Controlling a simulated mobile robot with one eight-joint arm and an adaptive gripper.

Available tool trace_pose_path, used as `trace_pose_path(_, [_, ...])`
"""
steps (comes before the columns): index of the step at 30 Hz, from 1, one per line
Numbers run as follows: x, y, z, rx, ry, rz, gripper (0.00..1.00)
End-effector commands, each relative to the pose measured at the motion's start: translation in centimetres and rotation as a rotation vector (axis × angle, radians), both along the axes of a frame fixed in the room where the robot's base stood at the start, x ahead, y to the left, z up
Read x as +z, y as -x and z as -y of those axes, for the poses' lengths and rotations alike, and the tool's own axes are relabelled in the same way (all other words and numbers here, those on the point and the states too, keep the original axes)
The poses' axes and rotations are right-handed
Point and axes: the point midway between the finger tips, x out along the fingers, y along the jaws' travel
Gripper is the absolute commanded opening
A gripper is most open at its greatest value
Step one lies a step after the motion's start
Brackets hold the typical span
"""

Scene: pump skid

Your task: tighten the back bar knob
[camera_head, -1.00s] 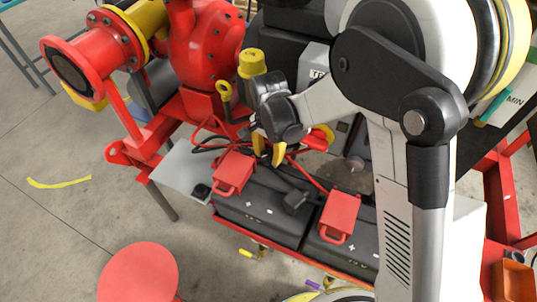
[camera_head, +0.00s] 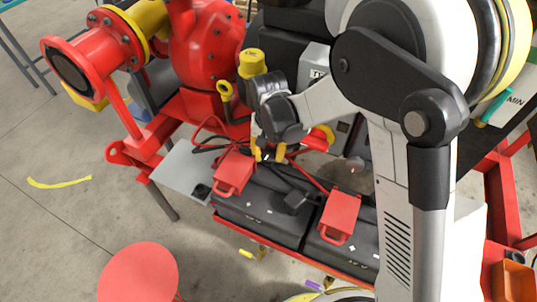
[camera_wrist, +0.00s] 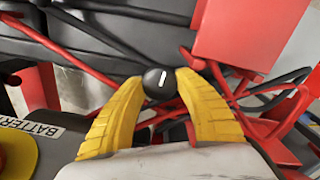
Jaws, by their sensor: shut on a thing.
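The back bar knob (camera_wrist: 159,84) is a round black knob with a white mark on its top. In the wrist view it sits between the tips of my yellow gripper fingers. My gripper (camera_wrist: 160,92) is shut on it, one finger on each side.
Two black batteries (camera_head: 258,212) with red terminal covers (camera_head: 340,218) stand in a red tray. Red and black cables (camera_wrist: 262,88) run close around the fingers. A red pump (camera_head: 205,45) stands at the back left.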

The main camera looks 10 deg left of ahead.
Motion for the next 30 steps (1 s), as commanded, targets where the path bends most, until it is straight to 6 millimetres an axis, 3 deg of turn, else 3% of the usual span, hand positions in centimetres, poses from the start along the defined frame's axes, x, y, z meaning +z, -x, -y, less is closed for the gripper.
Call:
trace_pose_path(14, [0.0,0.0,0.0,0.011,0.0,0.001,0.08])
trace_pose_path(15, [0.0,0.0,0.0,0.011,0.0,0.001,0.51])
trace_pose_path(16, [0.0,0.0,0.0,0.011,0.0,0.001,0.6])
trace_pose_path(26, [0.1,0.0,0.0,0.011,0.0,0.0,0.62])
trace_pose_path(30, [1.7,0.0,0.0,0.011,0.0,0.0,0.62])
